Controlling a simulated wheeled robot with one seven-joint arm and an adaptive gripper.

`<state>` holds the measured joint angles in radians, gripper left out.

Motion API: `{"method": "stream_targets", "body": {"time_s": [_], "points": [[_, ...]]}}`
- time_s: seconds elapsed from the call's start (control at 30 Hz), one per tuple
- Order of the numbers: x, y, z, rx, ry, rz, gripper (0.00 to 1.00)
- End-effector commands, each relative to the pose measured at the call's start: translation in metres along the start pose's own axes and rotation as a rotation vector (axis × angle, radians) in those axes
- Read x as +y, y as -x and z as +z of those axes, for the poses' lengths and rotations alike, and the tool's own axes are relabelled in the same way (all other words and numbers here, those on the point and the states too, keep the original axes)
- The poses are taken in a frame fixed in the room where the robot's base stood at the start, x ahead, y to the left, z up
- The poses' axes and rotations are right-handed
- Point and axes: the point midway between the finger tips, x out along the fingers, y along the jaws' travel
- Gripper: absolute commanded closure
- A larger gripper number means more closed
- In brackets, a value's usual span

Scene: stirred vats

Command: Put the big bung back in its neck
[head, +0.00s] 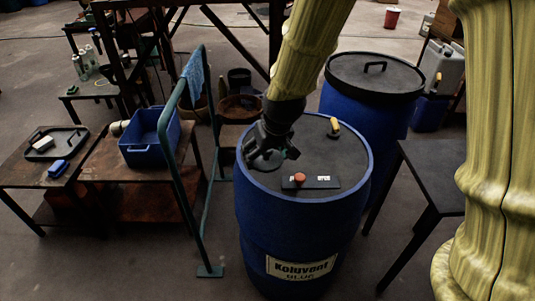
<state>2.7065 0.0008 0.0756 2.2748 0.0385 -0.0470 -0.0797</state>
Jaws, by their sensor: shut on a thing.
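My gripper (267,158) is over the left part of the top of the front blue drum (290,225), which is labelled "Koluvent Blue". It is shut on a grey rounded piece, seemingly the big bung, which is hard to tell apart from the dark fingers. The gripper hides the drum top beneath it, and I cannot see the neck or whether the piece touches the drum. A small dark plate (318,183) with white labels and a red knob (300,177) lies near the front of the drum top. A yellow fitting (335,126) stands at its back right.
A second blue drum with a black lid (374,77) stands behind right. A green rail (176,155) with a blue cloth stands left of the front drum. A blue crate (150,152) sits on a rusty table. A dark table (432,175) is close on the right.

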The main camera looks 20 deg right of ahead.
Motion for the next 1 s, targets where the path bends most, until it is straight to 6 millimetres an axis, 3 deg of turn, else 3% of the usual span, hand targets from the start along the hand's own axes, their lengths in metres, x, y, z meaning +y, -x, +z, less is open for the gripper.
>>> {"method": "stream_targets", "body": {"time_s": [0.17,0.8,1.0], "points": [[0.003,-0.003,-0.007,0.0,0.002,-0.002,0.41],[0.055,-0.056,-0.109,0.0,0.002,-0.002,0.41],[0.064,-0.066,-0.128,-0.001,0.003,-0.002,0.41]]}}
